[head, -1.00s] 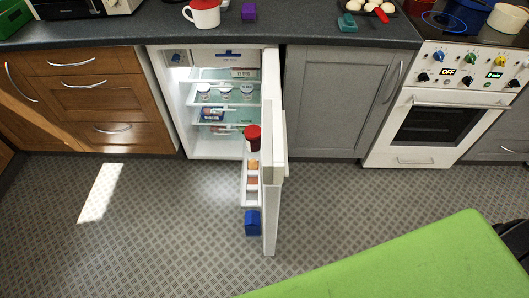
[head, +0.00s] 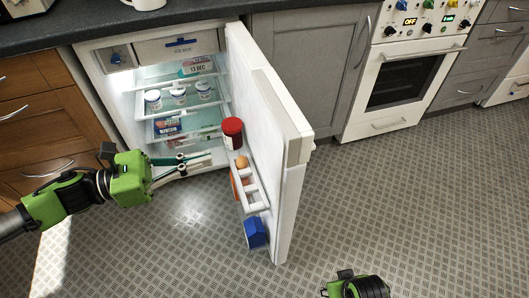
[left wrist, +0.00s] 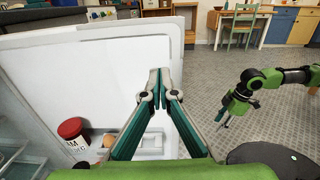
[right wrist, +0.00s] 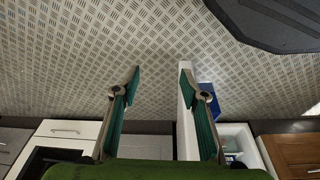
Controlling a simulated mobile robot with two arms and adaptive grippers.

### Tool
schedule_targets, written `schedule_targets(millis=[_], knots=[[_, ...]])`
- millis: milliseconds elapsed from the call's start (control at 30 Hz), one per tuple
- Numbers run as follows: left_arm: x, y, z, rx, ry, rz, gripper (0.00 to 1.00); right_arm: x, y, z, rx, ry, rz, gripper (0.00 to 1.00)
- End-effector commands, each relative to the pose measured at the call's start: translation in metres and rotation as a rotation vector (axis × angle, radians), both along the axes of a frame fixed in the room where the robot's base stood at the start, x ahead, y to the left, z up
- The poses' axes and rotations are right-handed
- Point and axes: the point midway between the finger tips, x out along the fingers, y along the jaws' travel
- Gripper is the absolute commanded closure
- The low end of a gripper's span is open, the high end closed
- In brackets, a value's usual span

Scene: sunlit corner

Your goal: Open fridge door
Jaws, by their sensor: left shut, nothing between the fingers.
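The fridge door (head: 262,105) stands wide open, its inner side with the shelves facing left. The lit fridge interior (head: 140,80) is exposed. My left gripper (head: 210,159) is shut and empty, in front of the fridge's lower part and left of the door shelves. In the left wrist view its closed fingers (left wrist: 160,78) point toward the white door (left wrist: 75,65); contact cannot be told. My right gripper shows only partly at the bottom of the head view. In the right wrist view its fingers (right wrist: 160,78) are apart and empty, with the door edge (right wrist: 187,115) beyond.
A red-lidded jar (head: 232,132), an egg (head: 242,162) and a blue carton (head: 255,232) sit on the door shelves. A grey cabinet (head: 305,70) and white oven (head: 400,85) stand to the right. The floor (head: 400,210) right of the door is clear.

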Motion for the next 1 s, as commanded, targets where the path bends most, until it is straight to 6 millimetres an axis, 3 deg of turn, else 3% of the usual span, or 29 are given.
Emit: schedule_targets(millis=[267, 700, 1000], knots=[[0.007, -0.033, 0.006, 0.001, -0.023, -0.014, 1.00, -0.003, 0.000, -0.008, -0.001, 0.008, 0.001, 0.60], [0.036, -0.114, 0.005, 0.003, -0.019, -0.012, 1.00, -0.013, -0.001, -0.045, -0.002, 0.027, 0.004, 0.60], [0.043, -0.132, 0.002, 0.005, -0.017, -0.009, 1.00, -0.016, -0.001, -0.052, -0.003, 0.030, 0.005, 0.60]])
